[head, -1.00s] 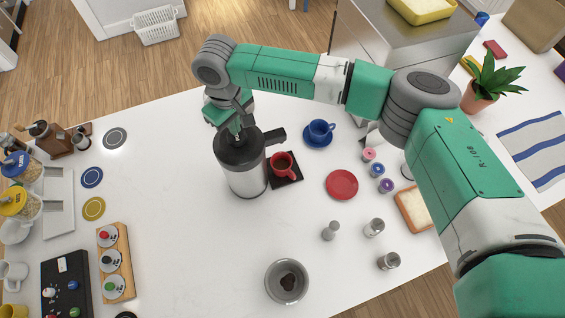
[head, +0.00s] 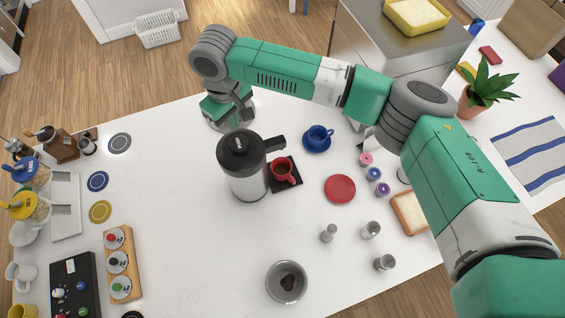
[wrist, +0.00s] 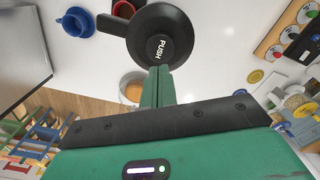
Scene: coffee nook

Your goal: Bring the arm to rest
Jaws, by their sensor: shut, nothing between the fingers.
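My gripper (head: 236,126) hangs at the back edge of the white counter, just behind the black-lidded steel pump pot (head: 246,178). In the wrist view its green fingers (wrist: 158,76) are together with nothing between them. Their tips overlap the edge of the pot's black lid (wrist: 160,42), marked PUSH, in that view; I cannot tell the exact gap. My arm is bent, reaching across the back of the counter from the right.
A red cup (head: 283,170) on a dark mat stands close right of the pot. A blue cup (head: 319,133) on a saucer and a red plate (head: 340,188) lie farther right. A grey bowl (head: 286,282) is in front. The counter's middle left is clear.

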